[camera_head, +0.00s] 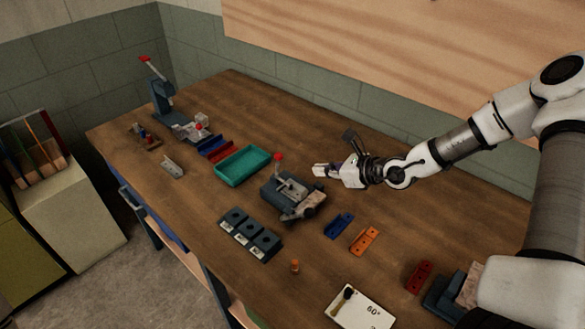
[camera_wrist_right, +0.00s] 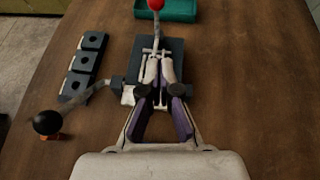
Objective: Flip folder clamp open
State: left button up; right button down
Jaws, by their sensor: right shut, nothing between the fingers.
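The folder (camera_head: 283,194) is a blue-grey bench device in the middle of the table, with pale metal parts on top. Its red-knobbed lever (camera_head: 278,157) stands up on the far-left side; the red knob (camera_wrist_right: 156,4) is at the top edge of the wrist view. A second lever with a black ball (camera_wrist_right: 47,122) sticks out to the left in the wrist view. My right gripper (camera_head: 320,170) is shut and empty, just right of the folder. In the wrist view its fingertips (camera_wrist_right: 160,68) overlap the folder's base (camera_wrist_right: 175,46); contact cannot be told. My left gripper is not in view.
A teal tray (camera_head: 243,180) lies behind the folder, and a row of dark blocks (camera_head: 250,250) lies in front. Blue (camera_head: 339,225) and orange (camera_head: 364,240) blocks lie to the right. A lever press (camera_head: 160,104) stands at the far left.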

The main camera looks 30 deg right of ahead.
jog(key=x, duration=0.5)
jog(key=shift+a, duration=0.25)
jog(key=w, duration=0.1)
jog(key=w+a+p, duration=0.1)
jog(key=w+a+r+p, duration=0.1)
jog(key=w, duration=0.1)
jog(key=shift+w+d+f, duration=0.1)
